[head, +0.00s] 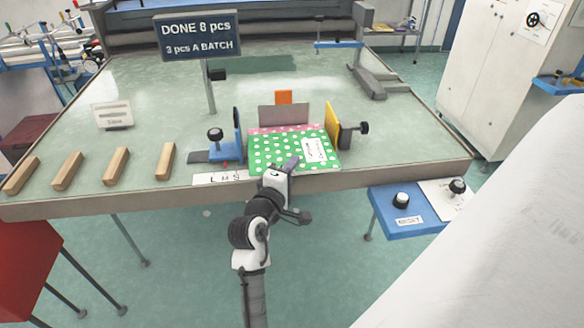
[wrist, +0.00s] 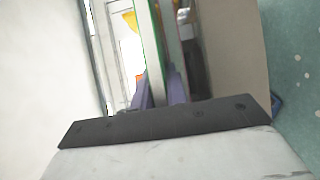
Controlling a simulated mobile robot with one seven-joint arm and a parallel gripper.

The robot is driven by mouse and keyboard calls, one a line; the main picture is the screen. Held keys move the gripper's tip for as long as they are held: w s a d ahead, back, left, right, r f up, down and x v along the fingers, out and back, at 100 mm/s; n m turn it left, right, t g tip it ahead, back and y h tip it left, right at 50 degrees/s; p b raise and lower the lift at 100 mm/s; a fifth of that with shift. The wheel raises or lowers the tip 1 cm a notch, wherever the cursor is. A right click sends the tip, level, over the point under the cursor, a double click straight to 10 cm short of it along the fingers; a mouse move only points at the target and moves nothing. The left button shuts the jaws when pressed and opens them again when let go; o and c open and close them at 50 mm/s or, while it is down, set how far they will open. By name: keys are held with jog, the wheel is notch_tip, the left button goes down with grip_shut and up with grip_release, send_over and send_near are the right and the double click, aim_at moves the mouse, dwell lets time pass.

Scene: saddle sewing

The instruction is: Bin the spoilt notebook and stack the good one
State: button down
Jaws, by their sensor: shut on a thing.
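A green notebook with white dots (head: 270,153), a pink dotted strip along its far edge and a white label (head: 315,150), is at the table's front edge, between a blue stop and a yellow stop. I cannot tell whether the pink strip belongs to it or to another notebook behind. My gripper (head: 291,164) is shut on the notebook's near edge. In the wrist view the notebook (wrist: 149,50) shows edge-on, between the fingers (wrist: 160,98). Whether it touches the table is unclear. No spoilt mark can be made out.
The blue stop (head: 226,147) and yellow stop (head: 333,125) flank a grey back plate (head: 284,114). Several wooden bars (head: 115,166) lie left. A sign (head: 197,36) reads "DONE 8 pcs, 3 pcs A BATCH". A red container (head: 28,270) is lower left. A blue side shelf (head: 385,203) holds knobs.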

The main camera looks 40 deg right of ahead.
jog(key=shift+f, duration=0.15)
jog(key=c, duration=1.3)
grip_release()
jog(key=shift+c, duration=0.2)
jog(key=shift+f, duration=0.25)
jog(key=shift+s+a+p, duration=0.15)
jog(key=shift+s+a, duration=0.75)
jog(key=shift+s, duration=0.55)
jog(key=shift+s+a+p, duration=0.1)
jog(key=shift+s+a, duration=0.75)
jog(key=shift+s, duration=0.55)
jog(key=shift+s+a+p, duration=0.15)
jog(key=shift+s+a, duration=0.75)
jog(key=shift+s, duration=0.55)
